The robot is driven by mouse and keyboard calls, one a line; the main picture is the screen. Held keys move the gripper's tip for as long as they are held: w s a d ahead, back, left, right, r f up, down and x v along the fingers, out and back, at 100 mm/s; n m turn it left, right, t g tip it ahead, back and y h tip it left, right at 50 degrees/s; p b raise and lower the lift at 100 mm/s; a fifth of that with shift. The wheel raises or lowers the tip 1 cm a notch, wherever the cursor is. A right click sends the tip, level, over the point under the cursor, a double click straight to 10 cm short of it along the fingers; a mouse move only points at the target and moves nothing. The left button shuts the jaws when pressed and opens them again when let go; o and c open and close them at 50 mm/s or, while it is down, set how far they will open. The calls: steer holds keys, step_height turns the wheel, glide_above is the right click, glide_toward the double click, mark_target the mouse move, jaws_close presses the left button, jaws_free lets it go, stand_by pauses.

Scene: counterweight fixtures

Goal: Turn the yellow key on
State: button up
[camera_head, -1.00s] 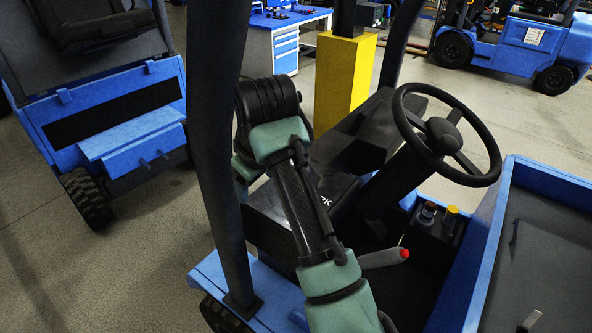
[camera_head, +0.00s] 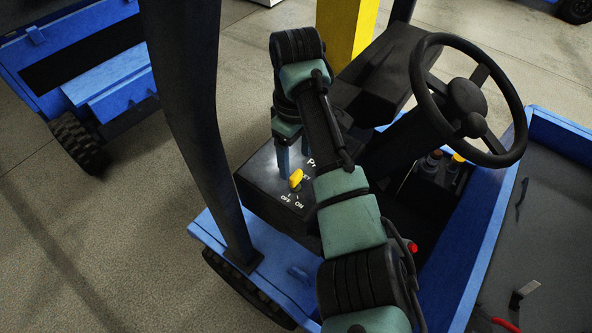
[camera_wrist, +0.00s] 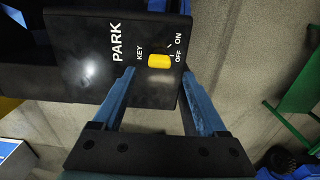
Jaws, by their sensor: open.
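The yellow key (camera_head: 296,178) stands up from the top of a black panel box (camera_head: 262,190) beside the steering column. In the wrist view the key (camera_wrist: 159,61) lies lengthwise across the picture, with its right end by the OFF label; the ON label is above that. My gripper (camera_head: 293,168) is over the panel, its blue fingers pointing down behind the key in the head view. In the wrist view my gripper (camera_wrist: 159,74) is open, with one fingertip on each side of the key and a gap to each. I cannot tell whether the tips touch the panel.
The steering wheel (camera_head: 466,98) and a dark console are right of my arm. A dark upright post (camera_head: 195,110) stands left of the panel. Two knobs, one yellow (camera_head: 457,159), and a red-tipped lever (camera_head: 412,247) are to the right. A yellow pillar (camera_head: 345,35) stands behind.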

mark_target(296, 174)
step_height(296, 174, down, 5)
steer(key=shift+s+f+p, duration=0.1)
steer(key=shift+p, duration=0.7)
steer(key=shift+w+f, duration=0.2)
steer(key=shift+f, duration=0.3)
steer(key=shift+c, duration=0.2)
jaws_close()
